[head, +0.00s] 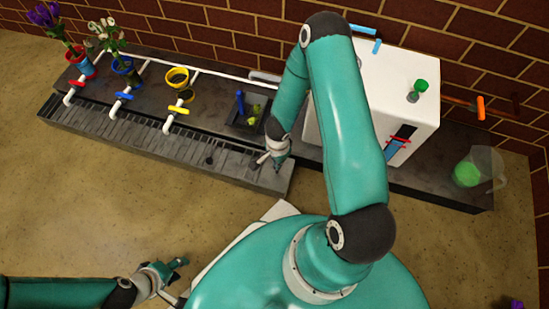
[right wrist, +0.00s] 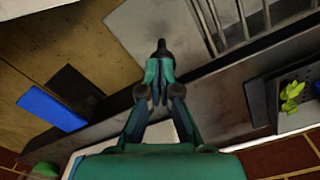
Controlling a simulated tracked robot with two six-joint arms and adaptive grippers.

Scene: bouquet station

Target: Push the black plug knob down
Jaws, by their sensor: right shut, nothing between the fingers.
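My right gripper (head: 277,166) is over the plain right end of the grey trough (head: 265,183) in the head view. In the right wrist view the right gripper (right wrist: 160,72) has its fingers together with nothing between them. A small black knob (right wrist: 162,46) shows right at the fingertips, over the plain metal plate. I cannot tell whether the fingertips touch it or how high it stands. In the head view I cannot make the knob out beside the gripper. My left gripper (head: 178,264) is low at the left, away from the trough; its jaw state is unclear.
Behind the trough stand red (head: 82,66), blue (head: 126,73) and yellow (head: 177,78) pots, with coloured valves on white pipes. A dark tray (head: 238,123) is left of my right arm. A white box (head: 408,75) and a clear jug (head: 482,168) are to the right.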

